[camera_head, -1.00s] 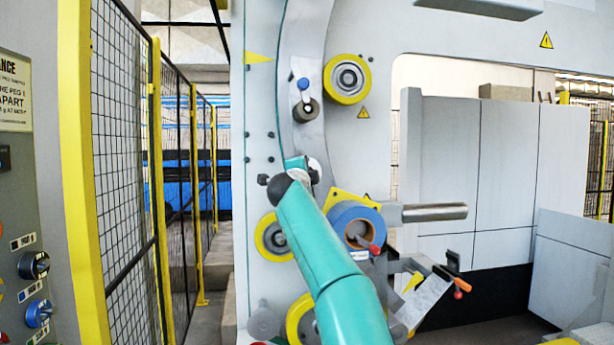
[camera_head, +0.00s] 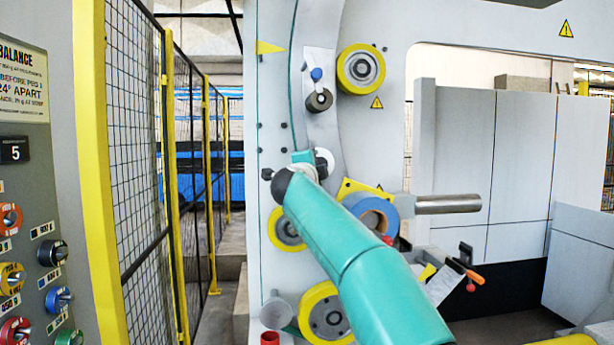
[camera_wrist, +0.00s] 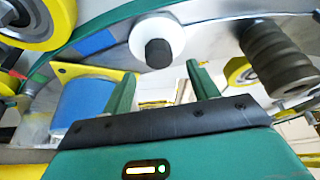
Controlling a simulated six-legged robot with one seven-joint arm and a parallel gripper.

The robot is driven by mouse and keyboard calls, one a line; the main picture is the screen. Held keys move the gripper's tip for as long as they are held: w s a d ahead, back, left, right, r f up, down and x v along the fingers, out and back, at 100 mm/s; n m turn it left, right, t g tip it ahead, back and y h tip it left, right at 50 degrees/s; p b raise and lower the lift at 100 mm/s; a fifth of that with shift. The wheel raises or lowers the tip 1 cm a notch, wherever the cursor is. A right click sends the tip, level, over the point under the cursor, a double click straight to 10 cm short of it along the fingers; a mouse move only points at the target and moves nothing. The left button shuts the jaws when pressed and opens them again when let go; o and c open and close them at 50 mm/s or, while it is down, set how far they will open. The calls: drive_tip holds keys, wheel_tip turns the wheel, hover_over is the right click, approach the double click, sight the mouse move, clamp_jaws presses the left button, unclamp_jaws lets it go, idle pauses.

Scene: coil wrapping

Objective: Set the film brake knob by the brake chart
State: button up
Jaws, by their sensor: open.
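My gripper (camera_wrist: 162,82) is open in the wrist view, its two green fingers apart with nothing between them. A white disc with a dark round hub (camera_wrist: 157,50) lies just beyond the fingertips; it may be the film brake knob, but I see no label. In the head view, a white round part (camera_head: 325,162) shows beside my gripper (camera_head: 306,160), partly hidden by it. A blue film roll (camera_head: 372,212) sits right of my teal arm; a blue cylinder (camera_wrist: 85,100) shows at left in the wrist view. I cannot make out a brake chart.
A grey panel at left carries a BALANCE sign (camera_head: 22,80), a display reading 5 (camera_head: 14,150) and several coloured knobs. A yellow-framed mesh fence (camera_head: 135,130) stands beside it. Yellow-rimmed rollers (camera_head: 361,69) and a metal bar (camera_head: 448,204) stick out from the machine.

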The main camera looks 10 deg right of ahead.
drive_tip(key=v, duration=0.8)
drive_tip(key=shift+s, duration=0.25)
drive_tip(key=shift+f, duration=0.1)
drive_tip(key=s+a+f+n+y, duration=0.2)
drive_tip(key=s+a+n+y, duration=0.1)
drive_tip(key=s+n+y, duration=0.3)
drive_tip(key=s+a+f+n+y, duration=0.3)
drive_tip(key=s+a+n+y, duration=0.1)
drive_tip(key=s+n, duration=0.4)
drive_tip(key=s+d+f+n+g+h, duration=0.1)
drive_tip(key=s+d+f+g, duration=0.3)
drive_tip(key=s+f, duration=0.5)
drive_tip(key=s+d+f+n+g+h, duration=0.1)
drive_tip(key=s+d+f+n+g, duration=0.2)
drive_tip(key=s+f, duration=0.6)
drive_tip(key=s+d+f+n+g+h, duration=0.1)
drive_tip(key=s+d+f+g, duration=0.3)
drive_tip(key=s+f, duration=0.6)
wheel_tip(320, 180, down, 4)
drive_tip(key=shift+d+r+n+g, duration=0.1)
drive_tip(key=shift+d+n+g, duration=0.3)
drive_tip(key=shift+d+n, duration=0.35)
